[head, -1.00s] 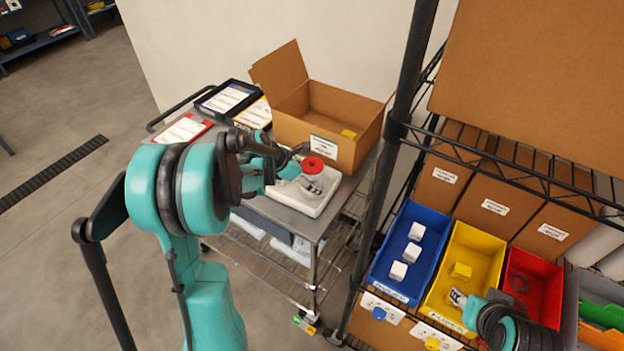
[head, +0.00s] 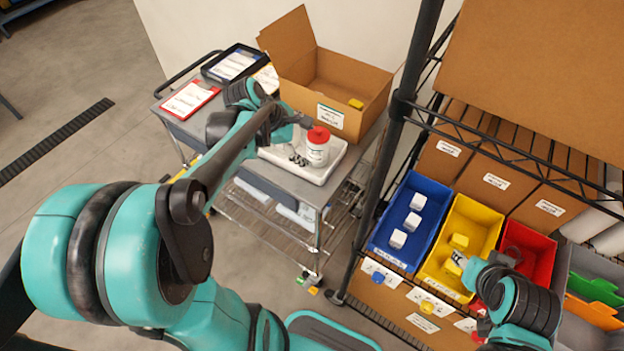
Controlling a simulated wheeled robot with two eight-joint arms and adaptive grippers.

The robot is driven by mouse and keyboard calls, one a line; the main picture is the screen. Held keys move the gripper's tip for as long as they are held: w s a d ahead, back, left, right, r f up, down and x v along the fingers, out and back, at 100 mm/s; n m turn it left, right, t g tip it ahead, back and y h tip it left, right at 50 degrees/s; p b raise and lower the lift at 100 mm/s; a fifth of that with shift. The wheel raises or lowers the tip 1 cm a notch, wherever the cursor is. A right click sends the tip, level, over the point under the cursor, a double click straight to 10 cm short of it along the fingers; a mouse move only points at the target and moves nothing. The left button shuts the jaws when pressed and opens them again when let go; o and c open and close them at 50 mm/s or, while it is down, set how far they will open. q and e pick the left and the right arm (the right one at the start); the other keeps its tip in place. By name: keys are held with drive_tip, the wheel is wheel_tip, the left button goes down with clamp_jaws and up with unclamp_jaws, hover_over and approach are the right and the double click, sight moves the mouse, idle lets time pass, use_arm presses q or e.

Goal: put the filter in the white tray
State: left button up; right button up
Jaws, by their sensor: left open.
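The filter appears to be the white can with a red cap (head: 317,148). It stands upright in the white tray (head: 325,173) on the cart. My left gripper (head: 299,157) is open just left of the can, low over the tray. Its arm partly covers the tray's left side, and I cannot tell whether a finger touches the can. My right gripper (head: 459,260) is at the front of the yellow bin (head: 487,222), close to a yellow block (head: 451,267). I cannot tell whether it is open or shut.
An open cardboard box (head: 352,95) stands behind the tray on the cart. A red clipboard (head: 190,99) and a dark tablet (head: 233,63) lie to its left. A black shelf post (head: 408,95) separates the cart from the blue bin (head: 395,247) and red bin (head: 540,255).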

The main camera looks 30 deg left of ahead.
use_arm(q)
drive_tip(key=s+d+m+t+y, duration=0.1)
drive_tip(key=s+d+m, duration=0.3)
drive_tip(key=s+m, duration=0.3)
drive_tip(key=s+d+m+y, duration=0.2)
drive_tip(key=s+d+m, duration=0.3)
drive_tip(key=m, duration=0.9)
drive_tip(key=shift+s+d+r+m+t+y, duration=0.2)
drive_tip(key=shift+s+d+m+t+y, duration=0.15)
drive_tip(key=shift+s, duration=0.8)
drive_tip(key=shift+f+b, duration=0.85)
drive_tip(key=shift+b, duration=0.05)
